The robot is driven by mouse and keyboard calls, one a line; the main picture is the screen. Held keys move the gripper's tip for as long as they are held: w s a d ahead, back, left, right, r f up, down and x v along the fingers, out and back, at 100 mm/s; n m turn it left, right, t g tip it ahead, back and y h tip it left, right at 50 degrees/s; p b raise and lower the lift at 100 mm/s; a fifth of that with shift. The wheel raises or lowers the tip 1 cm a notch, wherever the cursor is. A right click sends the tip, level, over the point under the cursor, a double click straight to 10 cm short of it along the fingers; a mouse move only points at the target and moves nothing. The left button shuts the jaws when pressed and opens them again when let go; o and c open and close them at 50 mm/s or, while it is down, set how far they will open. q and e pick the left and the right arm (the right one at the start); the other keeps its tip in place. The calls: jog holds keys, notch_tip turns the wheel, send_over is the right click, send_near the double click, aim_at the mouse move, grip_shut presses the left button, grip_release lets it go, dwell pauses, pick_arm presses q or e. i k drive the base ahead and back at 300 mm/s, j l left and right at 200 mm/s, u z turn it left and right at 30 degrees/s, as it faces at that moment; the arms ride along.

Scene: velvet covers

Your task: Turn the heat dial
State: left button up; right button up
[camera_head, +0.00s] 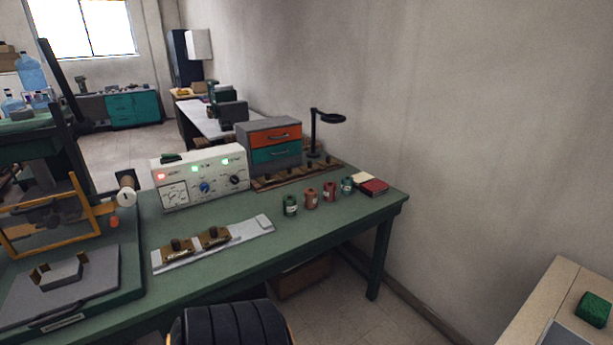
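A white control box (216,172) stands on the green workbench (215,275), left of the middle. Its front has a blue knob (204,187) near the centre and a black knob (235,180) to the right. A gauge-like panel (174,194) is on the left of the front. A red light shows at upper left and two green lights to the right of it. The labels are too small to read, so I cannot tell which knob is the heat dial. Neither of my grippers is in view, and nothing touches the box.
A metal rail with brass fittings (212,238) lies before the box. Several spools (311,200) and a red book (374,187) sit to the right. A grey press-like machine (62,285) fills the left. A black ribbed seat-like shape (228,325) is at the bottom edge.

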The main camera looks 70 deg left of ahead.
aim_at(204, 188)
jog(key=u, duration=3.15)
